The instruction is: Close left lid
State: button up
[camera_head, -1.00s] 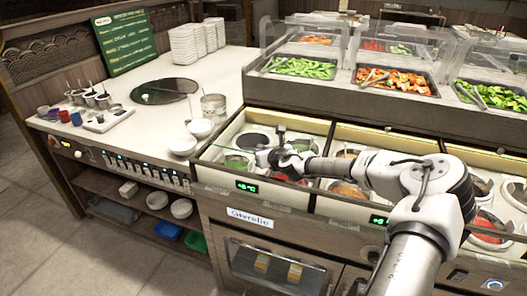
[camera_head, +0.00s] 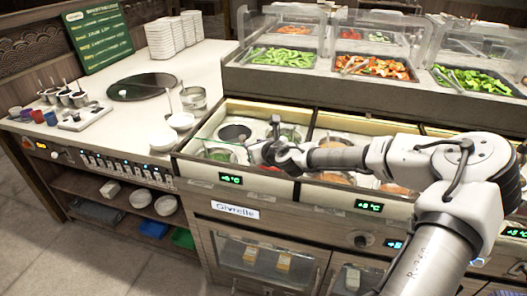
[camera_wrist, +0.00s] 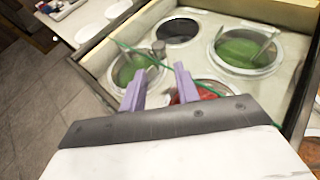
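The left lid appears to be a clear pane with a thin green edge (camera_wrist: 135,52), over the left sauce wells in the wrist view. A small grey knob (camera_wrist: 158,47) stands just beyond my fingertips, apparently on it. My gripper (camera_wrist: 158,78) points toward the knob with its two purple fingers apart and nothing seen between them. In the head view my gripper (camera_head: 262,152) is over the front of the leftmost well unit (camera_head: 188,146). The lid's outline is hard to make out there, and my arm hides part of the wells.
A raised salad bar with clear guards (camera_head: 285,32) stands behind. The white counter (camera_head: 110,125) at left holds bowls and cups.

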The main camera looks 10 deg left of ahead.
jog(key=b+v, duration=0.1)
jog(key=v, duration=0.5)
jog(key=shift+s, duration=0.15)
jog(key=shift+d, duration=0.1)
